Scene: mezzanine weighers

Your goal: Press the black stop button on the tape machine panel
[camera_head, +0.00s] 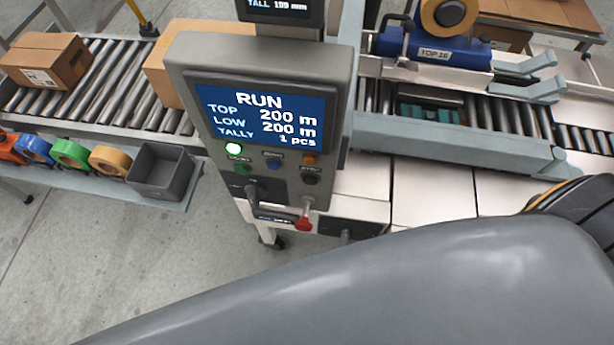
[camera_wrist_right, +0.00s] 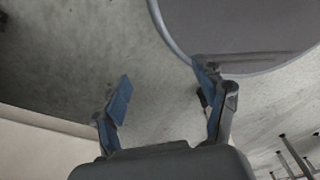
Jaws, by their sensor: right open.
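The tape machine panel (camera_head: 262,50) stands upright in the middle of the head view, its screen (camera_head: 266,112) reading RUN, TOP 200 m, LOW 200 m, TALLY 1 pcs. The black stop button (camera_head: 310,179) is at the panel's lower right, under an orange button (camera_head: 310,159). A blue button (camera_head: 273,163), a green button (camera_head: 241,169) and a lit white lamp (camera_head: 233,149) are to its left. My right gripper (camera_wrist_right: 163,88) is open and empty in the wrist view, over floor, with the panel out of that view. My left gripper is not in view.
My large grey arm link crosses the bottom of the head view. A red knob (camera_head: 304,224) hangs below the panel. A roller conveyor (camera_head: 110,75) with cardboard boxes (camera_head: 45,61) is left; the taping unit (camera_head: 435,48) is right. A grey bin (camera_head: 160,171) stands beside tape rolls.

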